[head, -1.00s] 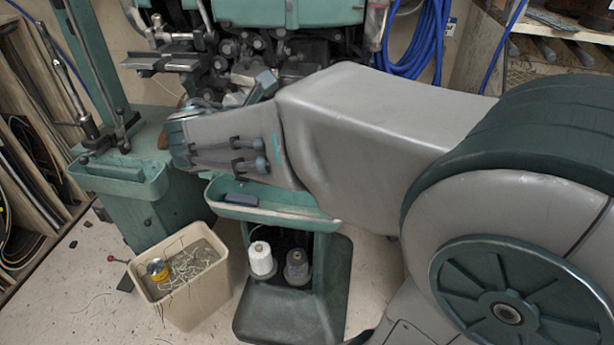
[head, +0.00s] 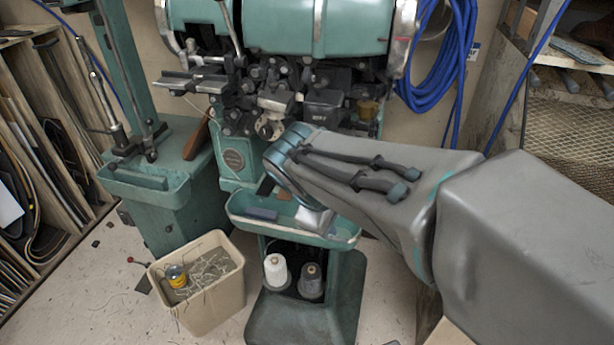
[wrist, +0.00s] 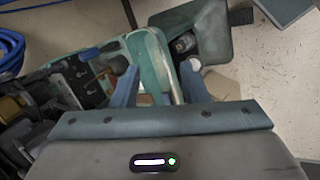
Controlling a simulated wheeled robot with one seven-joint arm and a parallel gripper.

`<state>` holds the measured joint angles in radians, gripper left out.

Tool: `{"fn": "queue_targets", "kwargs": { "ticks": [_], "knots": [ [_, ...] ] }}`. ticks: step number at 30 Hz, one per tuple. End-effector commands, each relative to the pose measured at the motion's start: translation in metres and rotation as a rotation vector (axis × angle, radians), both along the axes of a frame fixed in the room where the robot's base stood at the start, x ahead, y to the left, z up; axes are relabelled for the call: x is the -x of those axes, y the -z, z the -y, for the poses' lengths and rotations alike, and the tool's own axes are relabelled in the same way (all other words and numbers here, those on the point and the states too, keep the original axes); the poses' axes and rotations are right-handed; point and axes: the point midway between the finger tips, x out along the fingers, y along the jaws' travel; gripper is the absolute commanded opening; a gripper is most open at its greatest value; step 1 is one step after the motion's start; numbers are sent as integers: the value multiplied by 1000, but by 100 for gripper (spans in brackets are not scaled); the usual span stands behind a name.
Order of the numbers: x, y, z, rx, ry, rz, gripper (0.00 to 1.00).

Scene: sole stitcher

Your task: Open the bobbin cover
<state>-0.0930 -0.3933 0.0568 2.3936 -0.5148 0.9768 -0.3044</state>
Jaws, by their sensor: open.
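The teal sole stitcher (head: 290,30) stands at the back in the head view, with dark mechanical parts (head: 265,105) below its head. A dark box-like part (head: 325,105) sits right of the middle there. I cannot tell for sure which part is the bobbin cover. My gripper is at the end of my arm, in front of the machine and over its teal tray; my wrist hides most of it in the head view. In the wrist view my gripper (wrist: 158,82) is open, its two blue fingers apart with nothing held between them.
The teal tray (head: 345,236) lies below my gripper, holding a dark blue block (head: 263,214). White (head: 276,272) and grey (head: 311,282) thread spools stand beneath. A beige bin (head: 215,308) stands on the floor, left. Shelves line the left side; a blue hose (head: 440,50) hangs behind.

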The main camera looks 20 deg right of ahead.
Motion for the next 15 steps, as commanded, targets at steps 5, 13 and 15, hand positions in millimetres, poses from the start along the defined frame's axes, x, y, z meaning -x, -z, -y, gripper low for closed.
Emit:
{"fn": "queue_targets", "kwargs": {
  "ticks": [5,13,15],
  "knots": [
    [7,2,-3,-62,64,14,40],
    [8,3,-4,-72,74,16,40],
    [8,3,-4,-72,73,16,39]
  ]
}}
